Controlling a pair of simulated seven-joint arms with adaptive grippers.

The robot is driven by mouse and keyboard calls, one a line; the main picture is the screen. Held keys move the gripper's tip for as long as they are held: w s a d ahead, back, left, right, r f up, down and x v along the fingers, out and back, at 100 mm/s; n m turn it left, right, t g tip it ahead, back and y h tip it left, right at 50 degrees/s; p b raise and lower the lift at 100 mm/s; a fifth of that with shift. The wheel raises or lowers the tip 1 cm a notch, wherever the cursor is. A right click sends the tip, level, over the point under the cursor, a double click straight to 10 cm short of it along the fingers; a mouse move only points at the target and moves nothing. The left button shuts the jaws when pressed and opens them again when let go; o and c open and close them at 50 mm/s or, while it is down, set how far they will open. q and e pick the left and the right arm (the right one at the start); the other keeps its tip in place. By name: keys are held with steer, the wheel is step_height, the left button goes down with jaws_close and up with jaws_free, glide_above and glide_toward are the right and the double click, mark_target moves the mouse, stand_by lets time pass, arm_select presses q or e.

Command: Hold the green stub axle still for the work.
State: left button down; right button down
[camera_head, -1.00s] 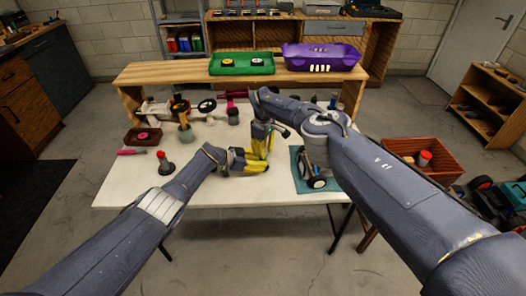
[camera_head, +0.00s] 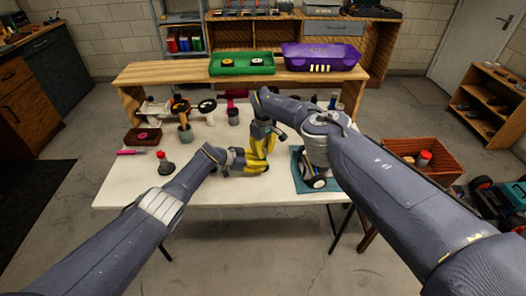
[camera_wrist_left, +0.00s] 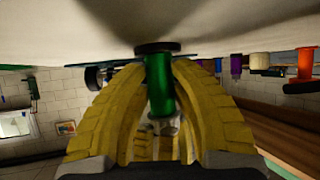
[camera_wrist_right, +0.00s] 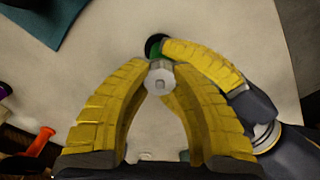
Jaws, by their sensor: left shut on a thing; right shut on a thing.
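The green stub axle (camera_wrist_left: 159,88) stands between the yellow fingers of my left gripper (camera_wrist_left: 160,72), which is shut on it. A dark round flange (camera_wrist_left: 157,47) is at one end of the axle, against the pale table in that view. In the right wrist view my right gripper (camera_wrist_right: 161,68) is shut on a silver hex nut (camera_wrist_right: 160,78). A little of the green axle (camera_wrist_right: 156,50) shows behind the nut, beside a left finger. Whether nut and axle touch is unclear. In the head view both grippers are close together over the table, and the axle is hidden.
A wheeled car part (camera_head: 312,178) is on a teal mat (camera_head: 299,160) at the right, partly behind my right arm. A red-topped part (camera_head: 164,162), a brown tray (camera_head: 143,136) and pots stand left. A green tray (camera_head: 242,72) and purple crate (camera_head: 320,66) sit behind.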

mark_target(263, 150)
arm_select(q)
steer(key=shift+f, duration=0.1)
arm_select(e)
steer(key=c, duration=1)
jaws_free()
step_height(263, 150, up, 12)
steer(key=shift+d, duration=0.1)
arm_select(q)
steer(key=c, duration=1.1)
jaws_free()
steer(key=shift+a, duration=0.15)
